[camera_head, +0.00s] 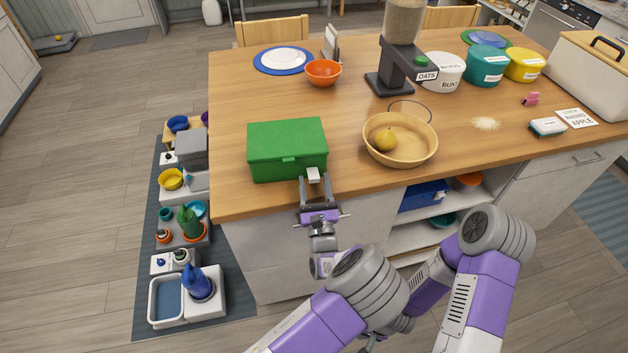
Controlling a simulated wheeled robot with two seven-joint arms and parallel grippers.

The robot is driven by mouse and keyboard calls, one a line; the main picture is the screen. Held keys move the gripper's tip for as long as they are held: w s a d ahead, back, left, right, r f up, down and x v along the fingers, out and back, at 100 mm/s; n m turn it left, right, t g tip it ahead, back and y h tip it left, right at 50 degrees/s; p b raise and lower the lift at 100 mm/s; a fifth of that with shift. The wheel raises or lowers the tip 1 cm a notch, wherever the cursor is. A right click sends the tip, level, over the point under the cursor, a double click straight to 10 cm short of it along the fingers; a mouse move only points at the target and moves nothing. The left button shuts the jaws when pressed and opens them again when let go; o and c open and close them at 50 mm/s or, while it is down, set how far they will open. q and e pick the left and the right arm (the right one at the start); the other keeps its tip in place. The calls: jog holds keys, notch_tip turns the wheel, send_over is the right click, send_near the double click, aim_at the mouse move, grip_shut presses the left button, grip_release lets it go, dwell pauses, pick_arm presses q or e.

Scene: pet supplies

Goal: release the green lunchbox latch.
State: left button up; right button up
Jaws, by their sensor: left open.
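The green lunchbox (287,140) sits with its lid down near the front left edge of the table. A small green latch tab (290,159) shows on its front face. My left gripper (313,179) is open, in front of the box's front right corner, right of and below the latch. A small white block (313,175) shows between its fingers; I cannot tell whether they touch it. My right arm bends down at the lower right, and its gripper end is mostly hidden behind my left arm.
A wooden bowl (412,152) with a yellow pear (385,140) stands right of the lunchbox. An orange bowl (323,73) and an oats dispenser (390,83) stand behind. The tabletop left of the box is clear.

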pick_arm(q)
jog(key=v, duration=0.6)
jog(key=shift+s+p, duration=0.2)
jog(key=shift+p, duration=0.1)
